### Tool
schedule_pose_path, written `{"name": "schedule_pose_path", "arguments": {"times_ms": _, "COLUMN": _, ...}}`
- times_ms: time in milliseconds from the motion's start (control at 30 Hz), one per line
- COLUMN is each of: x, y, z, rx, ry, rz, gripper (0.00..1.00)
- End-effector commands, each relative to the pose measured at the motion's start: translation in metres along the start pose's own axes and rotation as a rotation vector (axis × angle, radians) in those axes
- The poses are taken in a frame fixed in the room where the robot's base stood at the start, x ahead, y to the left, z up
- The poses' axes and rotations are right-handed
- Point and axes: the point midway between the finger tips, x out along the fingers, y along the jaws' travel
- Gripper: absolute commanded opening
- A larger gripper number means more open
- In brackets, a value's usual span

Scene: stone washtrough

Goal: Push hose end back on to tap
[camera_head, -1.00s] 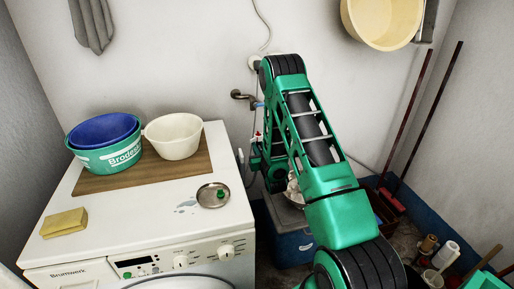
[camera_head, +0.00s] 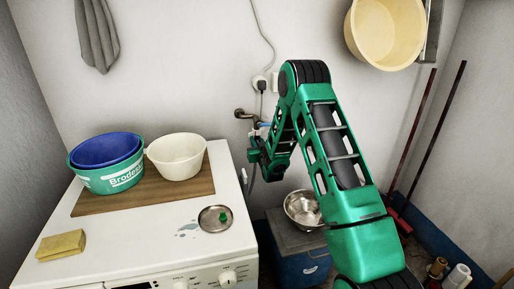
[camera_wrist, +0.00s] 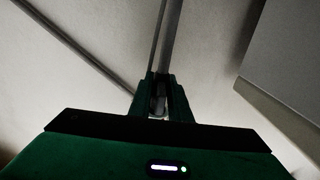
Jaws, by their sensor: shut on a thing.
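The tap (camera_head: 243,114) sticks out from the back wall, above and behind the right side of the washing machine. My gripper (camera_head: 252,156) is just below it and a little to its right. The gripper is shut on the grey hose (camera_wrist: 170,40), which runs away from between the fingers (camera_wrist: 160,98) in the wrist view. In the head view a stretch of the dark hose (camera_head: 252,180) hangs below the gripper. The hose's end and its mouth are hidden by the fingers. The hose end looks apart from the tap, though the gap is hard to judge.
The washing machine (camera_head: 150,243) stands left, bearing a board with a green bucket (camera_head: 100,179) and a cream bowl (camera_head: 177,158), a metal dish (camera_head: 214,219) and a sponge (camera_head: 61,244). A steel bowl (camera_head: 303,207) sits on a blue cooler (camera_head: 296,270). A plug (camera_head: 262,85) is above the tap.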

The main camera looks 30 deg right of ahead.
Motion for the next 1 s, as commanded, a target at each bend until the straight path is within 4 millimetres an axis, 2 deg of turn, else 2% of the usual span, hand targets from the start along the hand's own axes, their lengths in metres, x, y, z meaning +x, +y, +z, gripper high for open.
{"name": "schedule_pose_path", "arguments": {"times_ms": 167, "x": 0.004, "y": -0.001, "z": -0.006, "rx": -0.001, "ry": 0.013, "rz": 0.0, "gripper": 0.0}}
{"name": "schedule_pose_path", "arguments": {"times_ms": 200, "x": 0.004, "y": -0.001, "z": -0.006, "rx": 0.0, "ry": 0.013, "rz": 0.0, "gripper": 0.22}}
{"name": "schedule_pose_path", "arguments": {"times_ms": 233, "x": 0.004, "y": -0.001, "z": -0.006, "rx": 0.0, "ry": 0.013, "rz": 0.0, "gripper": 0.27}}
{"name": "schedule_pose_path", "arguments": {"times_ms": 633, "x": -0.004, "y": -0.001, "z": -0.004, "rx": 0.0, "ry": 0.008, "rz": 0.0, "gripper": 0.27}}
{"name": "schedule_pose_path", "arguments": {"times_ms": 767, "x": -0.023, "y": -0.001, "z": -0.004, "rx": 0.001, "ry": 0.007, "rz": 0.0, "gripper": 0.27}}
{"name": "schedule_pose_path", "arguments": {"times_ms": 1000, "x": -0.068, "y": 0.0, "z": -0.003, "rx": 0.001, "ry": 0.007, "rz": 0.001, "gripper": 0.27}}
